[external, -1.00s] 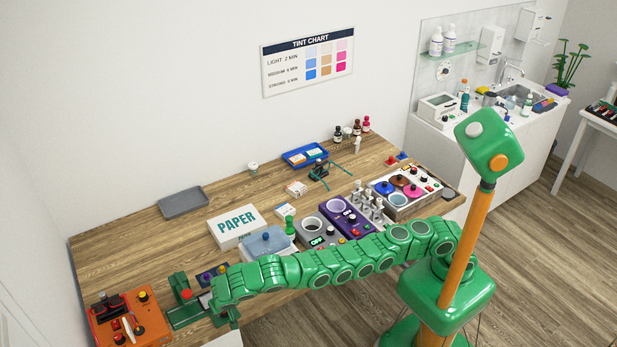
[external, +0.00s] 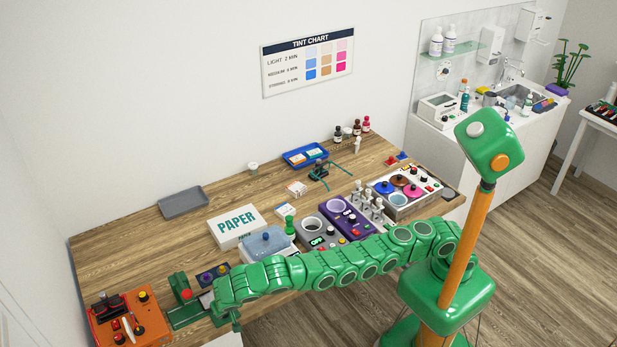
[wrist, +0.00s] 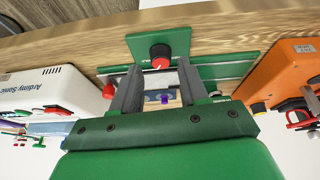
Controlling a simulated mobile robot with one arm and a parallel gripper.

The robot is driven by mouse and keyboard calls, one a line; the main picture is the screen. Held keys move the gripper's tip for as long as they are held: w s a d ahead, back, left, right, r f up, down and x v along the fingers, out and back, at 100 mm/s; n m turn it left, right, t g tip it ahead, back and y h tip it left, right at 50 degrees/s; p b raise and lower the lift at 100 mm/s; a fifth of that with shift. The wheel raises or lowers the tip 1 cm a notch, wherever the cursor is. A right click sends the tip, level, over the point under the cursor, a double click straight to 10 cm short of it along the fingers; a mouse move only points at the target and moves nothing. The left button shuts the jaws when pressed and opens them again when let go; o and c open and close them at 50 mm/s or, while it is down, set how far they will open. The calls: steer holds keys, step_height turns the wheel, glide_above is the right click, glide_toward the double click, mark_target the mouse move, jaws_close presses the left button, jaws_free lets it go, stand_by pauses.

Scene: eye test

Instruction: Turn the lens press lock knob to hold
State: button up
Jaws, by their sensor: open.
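The lock knob (wrist: 160,56) is round and black with a red pointer mark, on a green plate (wrist: 178,38) of the lens press in the wrist view. My gripper (wrist: 159,70) is open, with its two grey fingers spread. The knob shows just beyond and between the fingertips; I cannot tell whether they touch it. Any hold lettering is too small to read.
An orange control box (external: 133,318) stands left of the press. A dark panel with knobs (external: 212,275) lies behind it. A white ultrasonic cleaner with a blue lid (external: 266,242) stands to the right. The table's back left is clear around a grey tray (external: 183,201).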

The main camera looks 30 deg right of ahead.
steer(key=s, duration=1)
steer(key=shift+a, duration=0.15)
steer(key=shift+o, duration=1.3)
steer(key=shift+w+d+f+n+t+y, duration=0.2)
steer(key=shift+w+f+n+t, duration=1.5)
steer(key=shift+n, duration=4.25)
steer(key=shift+w+a+f+n+t+y, duration=0.1)
steer(key=shift+w+f+n+t+y, duration=0.25)
steer(key=shift+w+n+t, duration=4.1)
steer(key=shift+w+d+f+n+t+y, duration=0.15)
steer(key=shift+w+f+n+t, duration=0.65)
steer(key=shift+n, duration=6.7)
